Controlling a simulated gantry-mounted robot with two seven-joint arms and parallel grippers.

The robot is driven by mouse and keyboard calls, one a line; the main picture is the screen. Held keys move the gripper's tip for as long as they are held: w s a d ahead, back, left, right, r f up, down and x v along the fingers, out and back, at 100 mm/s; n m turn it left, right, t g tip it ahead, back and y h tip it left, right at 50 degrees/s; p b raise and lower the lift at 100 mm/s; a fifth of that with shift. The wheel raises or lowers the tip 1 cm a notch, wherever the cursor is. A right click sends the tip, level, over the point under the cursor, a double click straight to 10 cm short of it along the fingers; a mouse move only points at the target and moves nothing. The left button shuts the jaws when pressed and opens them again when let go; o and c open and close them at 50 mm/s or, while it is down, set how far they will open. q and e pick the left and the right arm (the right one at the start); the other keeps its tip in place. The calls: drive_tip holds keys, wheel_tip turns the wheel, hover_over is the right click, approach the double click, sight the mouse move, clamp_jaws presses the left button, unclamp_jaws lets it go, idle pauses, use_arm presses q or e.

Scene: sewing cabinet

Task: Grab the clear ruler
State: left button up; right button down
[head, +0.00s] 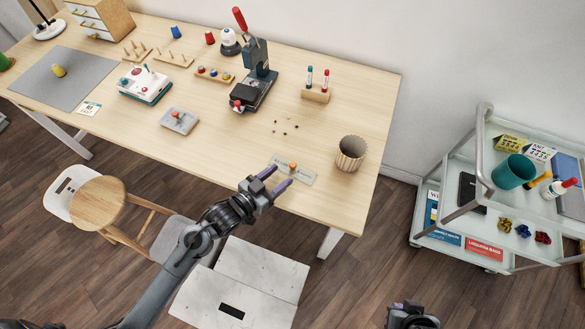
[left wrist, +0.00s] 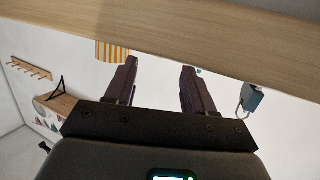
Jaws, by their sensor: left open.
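The clear ruler (head: 304,176) is a pale see-through strip near the front edge of the table, with a small orange knob (head: 292,166) on it. My left gripper (head: 281,176) is open and empty at the table's front edge, its fingertips overlapping the near side of the ruler in the head view. In the left wrist view its two dark fingers (left wrist: 160,80) are spread apart below the wooden table edge, with nothing between them. I cannot make out the ruler there. My right gripper (head: 412,317) shows only partly at the bottom of the head view.
The table (head: 235,150) holds a ribbed cup (head: 351,153) right of the ruler, several small beads (head: 285,127) behind it and a press (head: 255,85) farther back. A stool (head: 98,203) and white box (head: 240,285) stand in front. A cart (head: 480,225) is at right.

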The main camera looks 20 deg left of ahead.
sight(290, 168)
use_arm(q)
drive_tip(key=shift+w+f, duration=0.2)
drive_tip(key=shift+b+x, duration=0.9)
drive_tip(key=shift+x, duration=1.45)
drive_tip(key=shift+f, duration=0.1)
drive_tip(key=shift+a, duration=0.1)
clamp_jaws()
